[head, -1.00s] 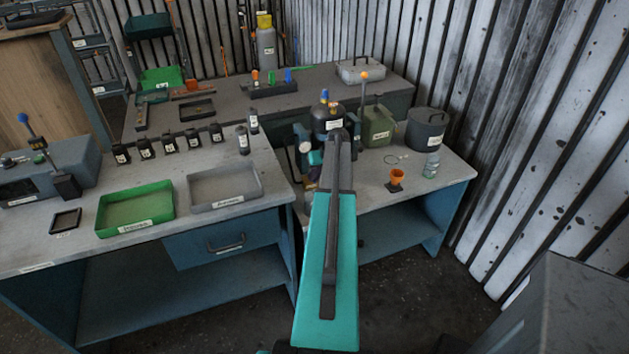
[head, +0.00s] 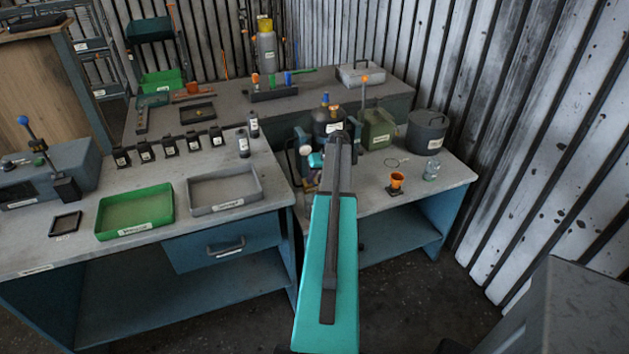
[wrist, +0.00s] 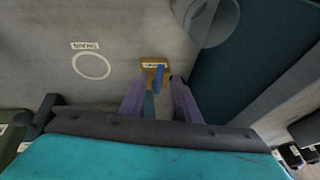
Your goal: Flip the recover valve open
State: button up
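In the wrist view, a small valve with a blue lever (wrist: 159,76) sits on a tan, labelled base (wrist: 149,66). Its label is too small to read, so I cannot confirm that it is the recover valve. My gripper (wrist: 159,97) is open. Its two purple fingers are spread on either side of the lever's line, with the lever near their tips. I cannot tell whether either finger touches it. In the head view, my teal arm reaches towards the right bench and hides the valve and fingertips.
A dark tank (head: 328,122), green can (head: 378,130), grey pot (head: 426,132), orange funnel (head: 396,180) and clear jar (head: 431,170) stand around the right bench. A labelled ring (wrist: 91,66) marks the bench. Green (head: 135,228) and grey (head: 223,204) trays lie on the left bench.

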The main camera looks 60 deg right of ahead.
jog(key=b+v, duration=0.3)
jog(key=v, duration=1)
jog(key=shift+a+r, duration=0.1)
jog(key=shift+r, duration=0.05)
dwell(0.5)
